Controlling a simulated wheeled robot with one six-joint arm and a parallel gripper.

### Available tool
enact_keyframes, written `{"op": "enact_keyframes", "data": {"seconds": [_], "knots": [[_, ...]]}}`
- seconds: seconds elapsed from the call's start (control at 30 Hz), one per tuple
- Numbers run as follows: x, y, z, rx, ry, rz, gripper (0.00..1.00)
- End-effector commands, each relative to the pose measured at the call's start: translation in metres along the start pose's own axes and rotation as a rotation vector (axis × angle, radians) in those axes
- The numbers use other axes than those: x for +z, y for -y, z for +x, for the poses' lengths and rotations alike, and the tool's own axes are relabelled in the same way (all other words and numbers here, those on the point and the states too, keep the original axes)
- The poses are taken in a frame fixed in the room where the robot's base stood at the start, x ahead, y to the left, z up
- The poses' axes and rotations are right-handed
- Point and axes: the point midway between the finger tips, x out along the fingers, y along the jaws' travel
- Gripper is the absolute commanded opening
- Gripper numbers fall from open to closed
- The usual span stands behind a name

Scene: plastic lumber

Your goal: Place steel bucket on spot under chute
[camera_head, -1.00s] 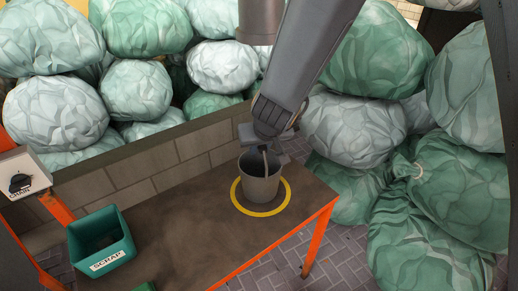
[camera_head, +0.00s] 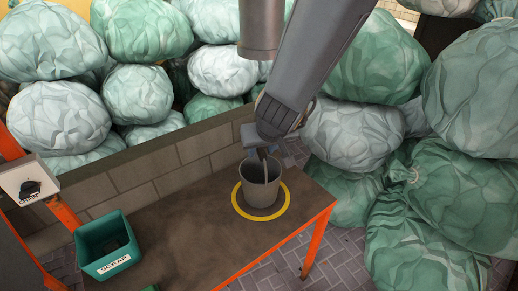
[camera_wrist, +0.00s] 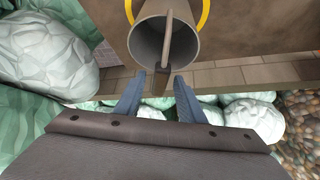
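The grey steel bucket (camera_head: 261,190) stands upright on the table inside the yellow ring (camera_head: 237,205). Its open mouth and bail handle show in the wrist view, where the bucket (camera_wrist: 142,42) is ahead of my fingers. The handle's dark grip (camera_wrist: 162,80) is just past the fingertips, not clamped by them. My gripper (camera_head: 262,146) is just above the bucket's back rim; in the wrist view its two blue-grey fingers (camera_wrist: 158,88) are wide apart with nothing between them. The grey cylindrical chute (camera_head: 260,28) hangs above, behind my arm.
A green SCRAP bin (camera_head: 106,247) stands on the brown table (camera_head: 180,225) at left. A block wall (camera_head: 160,175) runs behind the table. Large green and white bags pile up behind and at right. The table between bin and bucket is clear.

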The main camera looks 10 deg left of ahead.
Motion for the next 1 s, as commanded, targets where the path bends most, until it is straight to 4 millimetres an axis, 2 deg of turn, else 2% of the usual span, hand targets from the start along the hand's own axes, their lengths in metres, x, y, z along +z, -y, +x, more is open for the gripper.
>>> {"op": "enact_keyframes", "data": {"seconds": [0.03,0.1,0.3,0.5,0.77,0.87,0.97,1.0], "knots": [[-0.002,0.001,-0.015,0.0,-0.001,0.001,0.36],[-0.002,0.0,-0.027,0.0,-0.001,0.002,0.36],[-0.001,0.0,-0.055,0.0,0.0,0.0,0.36],[0.0,0.0,-0.068,0.0,0.0,0.001,0.36],[0.001,-0.002,-0.069,0.0,0.001,0.003,0.36],[0.004,-0.015,-0.073,-0.003,0.012,0.024,0.36],[0.015,-0.045,-0.084,-0.01,0.047,0.074,0.36],[0.024,-0.061,-0.09,-0.011,0.071,0.102,0.36]]}}
